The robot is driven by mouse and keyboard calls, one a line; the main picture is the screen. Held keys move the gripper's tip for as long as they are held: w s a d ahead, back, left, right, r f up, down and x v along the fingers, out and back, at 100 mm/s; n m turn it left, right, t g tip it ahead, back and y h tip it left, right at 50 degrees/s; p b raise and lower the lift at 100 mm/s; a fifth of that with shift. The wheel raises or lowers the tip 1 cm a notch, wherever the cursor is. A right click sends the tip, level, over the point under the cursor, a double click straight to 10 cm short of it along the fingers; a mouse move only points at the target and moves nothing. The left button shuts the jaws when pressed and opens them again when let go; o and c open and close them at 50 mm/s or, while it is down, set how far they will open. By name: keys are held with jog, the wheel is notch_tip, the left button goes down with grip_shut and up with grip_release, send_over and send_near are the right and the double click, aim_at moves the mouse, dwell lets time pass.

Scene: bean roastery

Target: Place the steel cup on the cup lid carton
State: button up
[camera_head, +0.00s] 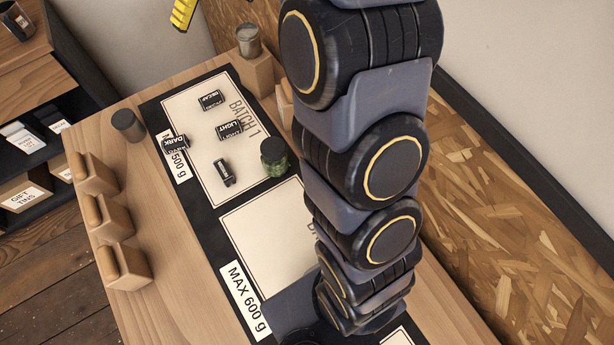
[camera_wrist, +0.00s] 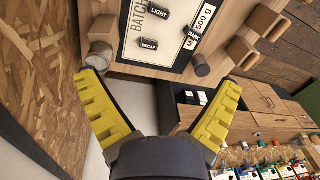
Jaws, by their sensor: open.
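My gripper (camera_wrist: 161,84) has its two yellow fingers spread wide with nothing between them. In the head view only a yellow finger part (camera_head: 183,13) shows at the top edge, beyond the far end of the table. A grey, shiny cup (camera_head: 248,41), which looks like the steel cup, stands upright at the table's far end. It also shows in the wrist view (camera_wrist: 100,56), just beyond the left fingertip. A plain tan box (camera_head: 258,74), possibly the cup lid carton, is right by the cup; no label is readable.
A dark grey cylinder (camera_head: 128,126) stands near the table's left edge. Several small black packs and a green jar (camera_head: 275,157) are on the black mat (camera_head: 204,203). Wooden blocks (camera_head: 124,266) line the left edge. A chipboard wall (camera_head: 520,230) bounds the right.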

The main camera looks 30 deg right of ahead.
jog(key=s+a+f+m+g, duration=0.1)
jog(key=s, duration=1.4)
jog(key=s+a+f+m+g+h, duration=0.1)
jog(key=s+a, duration=0.1)
jog(key=s, duration=1.4)
jog(key=shift+s+a+f, duration=0.15)
jog(key=shift+a+f, duration=0.1)
jog(key=shift+a, duration=0.05)
